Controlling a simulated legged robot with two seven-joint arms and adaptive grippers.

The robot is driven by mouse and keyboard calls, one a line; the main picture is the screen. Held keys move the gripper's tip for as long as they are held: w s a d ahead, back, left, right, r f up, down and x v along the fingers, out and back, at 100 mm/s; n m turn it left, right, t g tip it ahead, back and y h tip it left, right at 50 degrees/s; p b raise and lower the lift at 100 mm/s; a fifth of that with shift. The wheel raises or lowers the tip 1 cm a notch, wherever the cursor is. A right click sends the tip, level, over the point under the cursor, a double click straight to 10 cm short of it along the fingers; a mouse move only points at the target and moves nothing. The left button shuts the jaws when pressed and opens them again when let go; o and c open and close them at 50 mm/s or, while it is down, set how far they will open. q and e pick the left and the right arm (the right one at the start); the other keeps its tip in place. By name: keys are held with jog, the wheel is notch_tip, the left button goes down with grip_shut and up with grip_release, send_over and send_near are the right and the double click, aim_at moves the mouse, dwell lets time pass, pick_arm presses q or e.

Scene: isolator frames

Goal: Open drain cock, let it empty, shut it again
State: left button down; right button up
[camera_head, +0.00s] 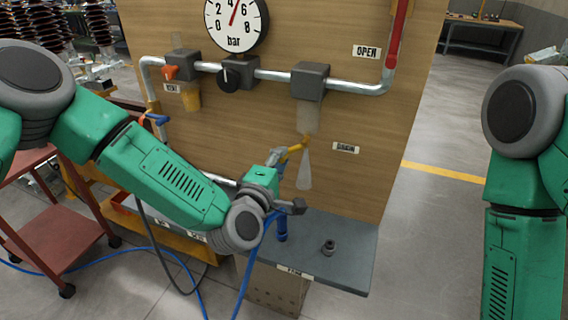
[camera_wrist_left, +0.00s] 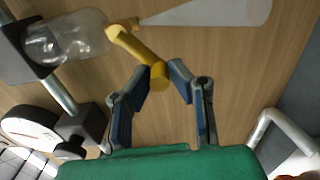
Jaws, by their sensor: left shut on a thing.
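The drain cock is a yellow lever (camera_head: 297,147) below a clear bowl (camera_head: 308,119) on the wooden panel, beside the DRAIN label (camera_head: 345,148). My left gripper (camera_head: 277,157) is shut on the lever's free end. The left wrist view shows the two fingertips (camera_wrist_left: 161,74) at either side of the yellow lever (camera_wrist_left: 139,49), with the clear bowl (camera_wrist_left: 66,38) beyond its other end. A pale, translucent cone (camera_head: 304,172) spreads down from the cock; it also shows in the left wrist view (camera_wrist_left: 215,12). The bowl looks clear. My right gripper is out of view.
A bar gauge (camera_head: 236,22), a black knob (camera_head: 231,78), an orange handle (camera_head: 170,72) and a red lever (camera_head: 398,32) by the OPEN label sit higher on the panel. A grey shelf (camera_head: 350,265) below holds a blue part and a grey fitting (camera_head: 328,248).

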pick_arm(q)
jog(key=m, duration=0.1)
jog(key=r+m, duration=0.1)
jog(key=m, duration=0.1)
jog(key=shift+w+a+r+m, duration=0.15)
jog(key=shift+a+r+m, duration=0.15)
jog(key=shift+r, duration=0.1)
jog(key=shift+r+m, duration=0.3)
jog(key=shift+m, duration=0.6)
jog(key=shift+r+m, duration=0.25)
jog(key=shift+m, duration=0.65)
jog(key=c, duration=1.5)
grip_release()
jog(key=shift+f, duration=0.1)
jog(key=shift+c, duration=0.2)
jog(key=shift+o, duration=0.3)
jog(key=shift+w, duration=0.1)
jog(key=shift+d, duration=0.1)
